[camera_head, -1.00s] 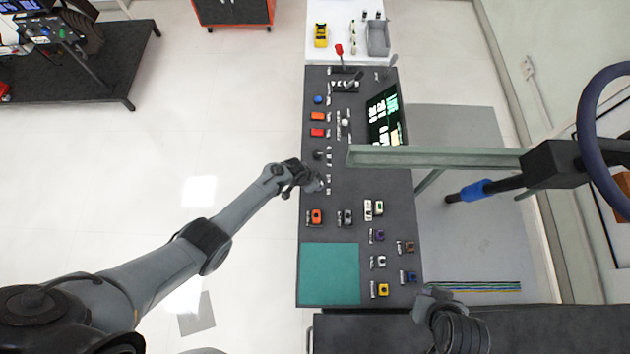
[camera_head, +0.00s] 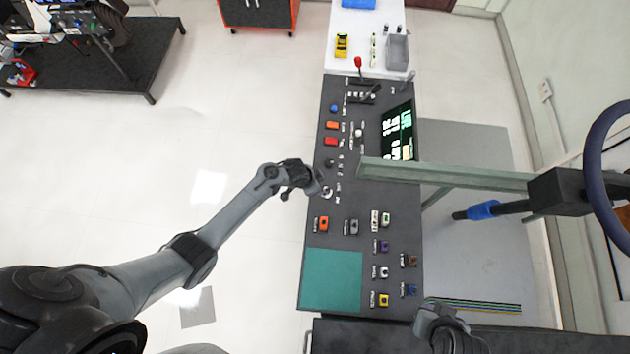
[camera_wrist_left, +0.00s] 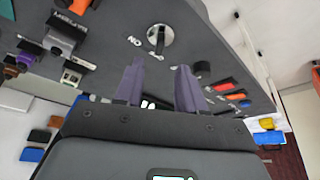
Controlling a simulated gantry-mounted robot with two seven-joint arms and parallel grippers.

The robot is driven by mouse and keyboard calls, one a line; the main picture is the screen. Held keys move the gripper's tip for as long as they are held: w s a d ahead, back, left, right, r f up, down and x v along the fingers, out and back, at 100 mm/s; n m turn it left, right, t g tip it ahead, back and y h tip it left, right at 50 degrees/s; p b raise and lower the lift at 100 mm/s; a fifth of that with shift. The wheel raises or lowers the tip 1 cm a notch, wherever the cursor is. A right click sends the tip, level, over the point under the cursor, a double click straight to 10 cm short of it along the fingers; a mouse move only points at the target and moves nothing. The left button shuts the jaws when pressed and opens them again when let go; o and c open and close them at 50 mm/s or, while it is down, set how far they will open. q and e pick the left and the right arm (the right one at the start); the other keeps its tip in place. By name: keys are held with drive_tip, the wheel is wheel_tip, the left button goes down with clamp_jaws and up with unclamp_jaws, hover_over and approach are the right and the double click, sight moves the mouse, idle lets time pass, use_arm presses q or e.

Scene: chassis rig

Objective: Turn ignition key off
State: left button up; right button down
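The ignition switch is a round silver disc on the dark console, with a dark key (camera_wrist_left: 159,40) standing in its middle. An "ON" label shows beside it in the left wrist view. In the head view the switch (camera_head: 327,192) is small, at the console's left edge. My left gripper (camera_head: 317,185) is just beside it. In the left wrist view its two purple-grey fingers are apart with a gap between them, and the gripper (camera_wrist_left: 158,72) is empty. The key stands beyond the fingertips, apart from them. My right gripper (camera_head: 434,312) is low at the console's near right; its fingers are unclear.
The console (camera_head: 355,200) carries several coloured switches near the key, including an orange one (camera_head: 322,223) and a red one (camera_head: 331,142). A lit screen (camera_head: 397,130) and a green-grey beam (camera_head: 440,173) lie to the right. A bare teal mat (camera_head: 332,280) is at the near end.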

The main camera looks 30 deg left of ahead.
use_arm(q)
drive_tip(key=shift+v, duration=1.3)
